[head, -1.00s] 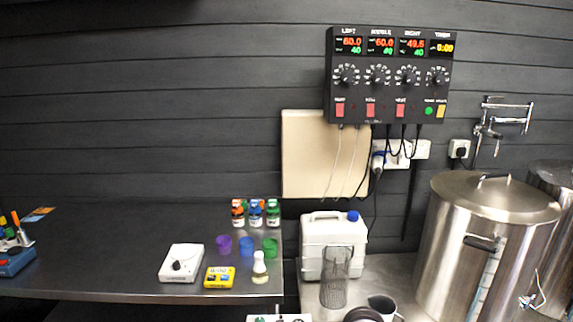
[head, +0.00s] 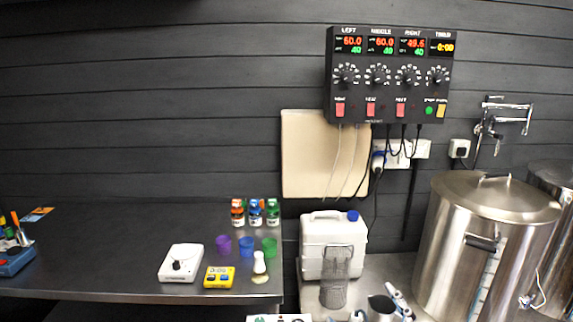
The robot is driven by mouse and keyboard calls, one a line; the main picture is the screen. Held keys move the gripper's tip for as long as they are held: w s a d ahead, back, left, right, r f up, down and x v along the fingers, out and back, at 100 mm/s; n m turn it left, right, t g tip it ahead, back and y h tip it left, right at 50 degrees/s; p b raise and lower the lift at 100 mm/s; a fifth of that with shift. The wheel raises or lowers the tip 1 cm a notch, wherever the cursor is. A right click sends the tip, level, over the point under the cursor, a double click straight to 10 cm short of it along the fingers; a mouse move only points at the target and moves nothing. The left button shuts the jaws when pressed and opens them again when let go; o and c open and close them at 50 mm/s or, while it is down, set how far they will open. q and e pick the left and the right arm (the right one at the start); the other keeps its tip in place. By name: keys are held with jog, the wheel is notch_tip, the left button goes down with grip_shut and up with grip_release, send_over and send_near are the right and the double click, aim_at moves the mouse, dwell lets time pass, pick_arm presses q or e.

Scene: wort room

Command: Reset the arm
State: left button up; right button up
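No gripper shows clearly in the head view. A pale piece with dark blue patches (head: 398,300) slants at the bottom edge, just right of the metal jug (head: 380,308). It may be part of my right arm or gripper, but I cannot tell its fingers or whether it touches the jug. Another small pale piece is cut off by the frame left of the jug. My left gripper is not in view.
A steel kettle (head: 484,250) stands right of the jug. A mesh cylinder (head: 335,285) and a white canister (head: 332,232) stand to its left. The left bench (head: 110,245) holds a white scale (head: 181,264), yellow timer (head: 219,277), small flask (head: 260,263), coloured cups and bottles.

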jog(key=s+d+f+m+g+h, duration=0.1)
jog(key=s+d+f+g, duration=0.15)
jog(key=f, duration=0.25)
jog(key=s+d+f+m+g, duration=0.1)
jog(key=s+f+m+g, duration=0.1)
jog(key=s+f, duration=0.3)
jog(key=s+d+f+m+g+h, duration=0.1)
jog(key=s+d+f+g, duration=0.15)
jog(key=f, duration=0.35)
jog(key=s+f+m+g+y, duration=0.1)
jog(key=s+f+g, duration=0.35)
jog(key=s, duration=0.35)
jog(key=s+f+m+g, duration=0.1)
jog(key=s+f+g, duration=0.2)
jog(key=s+f, duration=0.55)
jog(key=f, duration=1.1)
jog(key=s+f, duration=0.2)
jog(key=f, duration=1.1)
jog(key=s+d+f+g, duration=0.2)
jog(key=s+d+f, duration=0.1)
jog(key=s+f, duration=1.1)
jog(key=s, duration=0.2)
jog(key=shift+s+f+n, duration=0.3)
jog(key=shift+s+f, duration=0.05)
